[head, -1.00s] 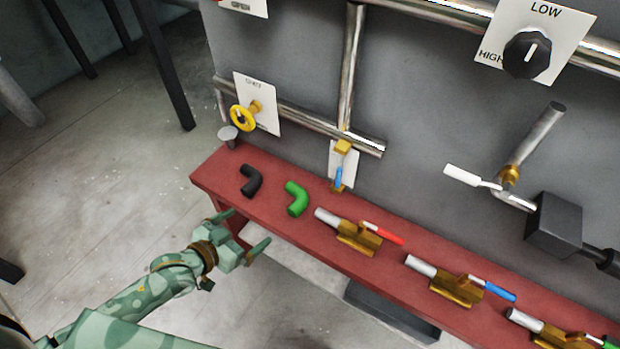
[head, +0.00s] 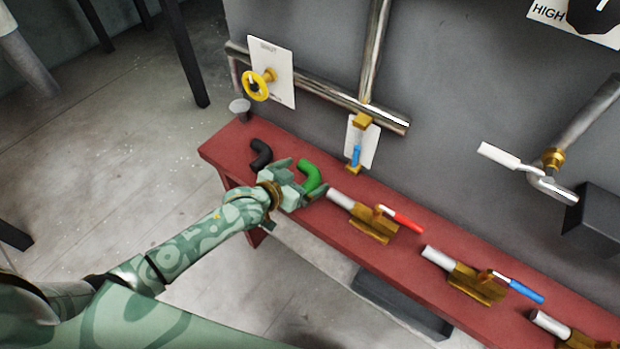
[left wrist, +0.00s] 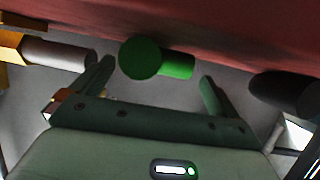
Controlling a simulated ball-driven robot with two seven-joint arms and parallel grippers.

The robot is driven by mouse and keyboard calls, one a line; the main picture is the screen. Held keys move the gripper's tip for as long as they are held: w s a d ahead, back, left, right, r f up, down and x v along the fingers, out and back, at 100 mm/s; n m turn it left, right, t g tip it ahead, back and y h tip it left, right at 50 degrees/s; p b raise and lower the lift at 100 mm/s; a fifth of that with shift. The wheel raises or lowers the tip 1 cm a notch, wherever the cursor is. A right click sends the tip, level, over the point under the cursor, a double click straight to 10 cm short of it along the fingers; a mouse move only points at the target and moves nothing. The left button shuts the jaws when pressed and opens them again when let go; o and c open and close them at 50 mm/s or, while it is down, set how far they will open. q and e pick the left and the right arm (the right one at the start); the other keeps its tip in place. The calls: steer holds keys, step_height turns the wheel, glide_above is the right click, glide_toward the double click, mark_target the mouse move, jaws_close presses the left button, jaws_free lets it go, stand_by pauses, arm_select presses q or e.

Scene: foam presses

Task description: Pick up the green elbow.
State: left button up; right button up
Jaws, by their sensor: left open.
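The green elbow (head: 310,180) lies on the red bench (head: 330,225), towards its left end. My left gripper (head: 302,178) is open at the elbow, with a finger on either side of it in the head view. In the left wrist view the green elbow (left wrist: 158,60) shows between the two spread fingertips of the left gripper (left wrist: 156,75), a little beyond them. I cannot tell whether a finger touches it. My right gripper is not in view.
A black elbow (head: 260,154) lies close to the left of the gripper. A red-handled valve (head: 375,222) and a blue-handled valve (head: 475,280) lie to the right. A grey wall with pipes and a yellow handwheel (head: 256,86) stands behind the bench.

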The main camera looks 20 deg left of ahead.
arm_select(q)
steer(key=shift+w+d+f, duration=0.2)
steer(key=shift+w+f, duration=0.05)
steer(key=shift+w, duration=0.2)
steer(key=shift+r, duration=0.1)
steer(key=shift+c, duration=0.7)
steer(key=c, duration=1)
steer(key=shift+c, duration=0.3)
steer(key=shift+r, duration=0.15)
